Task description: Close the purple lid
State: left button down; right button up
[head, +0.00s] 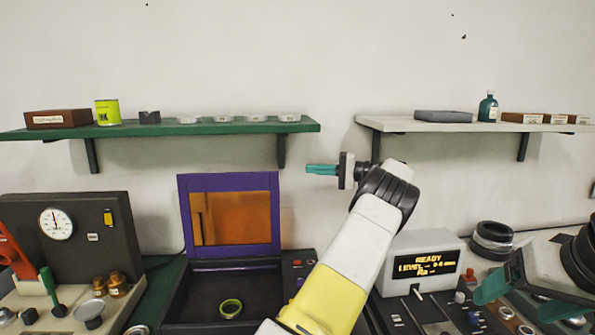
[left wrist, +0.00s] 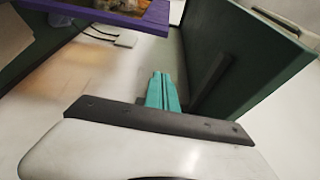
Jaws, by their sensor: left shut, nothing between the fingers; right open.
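The purple lid (head: 235,217) with an orange window stands upright at the back of a dark box (head: 192,308). A yellow-green ring (head: 230,308) lies inside the box. My left gripper (head: 308,169) is shut and empty, with its teal fingers pointing left, right of the lid's top corner and apart from it in the picture. In the left wrist view the shut fingers (left wrist: 162,92) show, with the lid's purple edge (left wrist: 105,15) at upper left. My right gripper (head: 518,298) is open at the lower right.
A green shelf (head: 220,127) hangs above the lid; it also fills the right of the left wrist view (left wrist: 250,60). A pale shelf (head: 450,124) hangs at right. A gauge panel (head: 85,240) stands left of the box, a display unit (head: 422,264) to its right.

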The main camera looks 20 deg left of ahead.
pick_arm(q)
jog(key=s+a, duration=0.5)
jog(key=a, duration=0.2)
jog(key=shift+a, duration=0.4)
jog(key=shift+s, duration=0.1)
